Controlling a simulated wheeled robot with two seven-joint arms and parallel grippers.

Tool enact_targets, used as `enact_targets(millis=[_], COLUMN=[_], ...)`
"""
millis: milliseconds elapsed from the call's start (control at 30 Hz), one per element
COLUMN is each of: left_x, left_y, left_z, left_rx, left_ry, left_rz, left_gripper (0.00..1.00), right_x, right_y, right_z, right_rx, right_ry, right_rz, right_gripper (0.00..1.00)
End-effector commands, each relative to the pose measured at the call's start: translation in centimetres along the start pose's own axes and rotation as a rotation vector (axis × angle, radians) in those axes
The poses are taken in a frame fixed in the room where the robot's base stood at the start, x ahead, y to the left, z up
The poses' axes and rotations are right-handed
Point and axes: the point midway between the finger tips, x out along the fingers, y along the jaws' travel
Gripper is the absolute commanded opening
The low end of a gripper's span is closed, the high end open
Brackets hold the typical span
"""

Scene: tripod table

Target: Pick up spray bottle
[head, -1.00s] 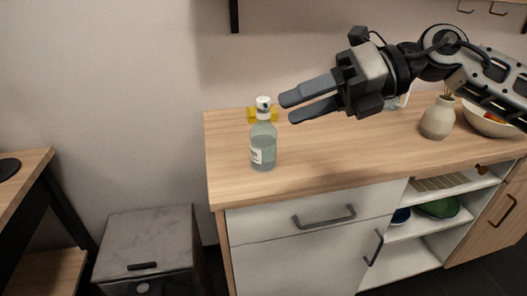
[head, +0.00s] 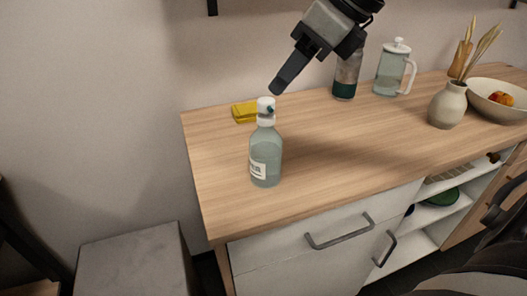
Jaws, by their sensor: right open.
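The spray bottle (head: 266,155) stands upright near the left end of the wooden counter. It has a pale blue-green body, a white label and a white spray head. My right gripper (head: 278,88) comes in from the top and points down and left at the spray head. Its tips look just above and right of the head in the picture; I cannot tell the exact gap. It is open and holds nothing. One finger hides most of the other. My left gripper is not in view.
A yellow sponge or cloth (head: 245,111) lies behind the bottle. Farther right on the counter (head: 330,145) stand a dark bottle (head: 346,76), a glass pitcher (head: 390,70), a vase (head: 447,106) and a fruit bowl (head: 488,95). The counter right of the spray bottle is clear.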

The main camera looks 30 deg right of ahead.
Motion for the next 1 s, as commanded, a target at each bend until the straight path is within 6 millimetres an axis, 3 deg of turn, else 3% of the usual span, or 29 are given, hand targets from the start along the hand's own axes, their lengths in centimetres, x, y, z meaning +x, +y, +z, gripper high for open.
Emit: enact_targets(millis=[33, 200, 467, 800, 1000], left_x=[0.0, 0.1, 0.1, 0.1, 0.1], left_y=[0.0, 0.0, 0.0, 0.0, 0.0], left_z=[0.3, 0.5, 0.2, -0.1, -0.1], left_rx=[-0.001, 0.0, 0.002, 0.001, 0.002], left_ry=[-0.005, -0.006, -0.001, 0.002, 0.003], left_rz=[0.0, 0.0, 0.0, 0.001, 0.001], left_gripper=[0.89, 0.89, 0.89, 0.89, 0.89], right_x=[1.3, 4.0, 5.7, 9.8, 10.1], right_y=[0.0, 0.0, -0.2, -0.8, -0.8], right_z=[-0.2, -0.1, -0.1, -0.1, 0.0], right_rx=[0.0, 0.0, 0.001, 0.0, 0.001], right_ry=[0.009, 0.005, 0.003, 0.003, -0.002], right_rz=[0.002, 0.0, 0.002, 0.002, 0.002], right_gripper=[0.52, 0.52, 0.52, 0.52, 0.52])
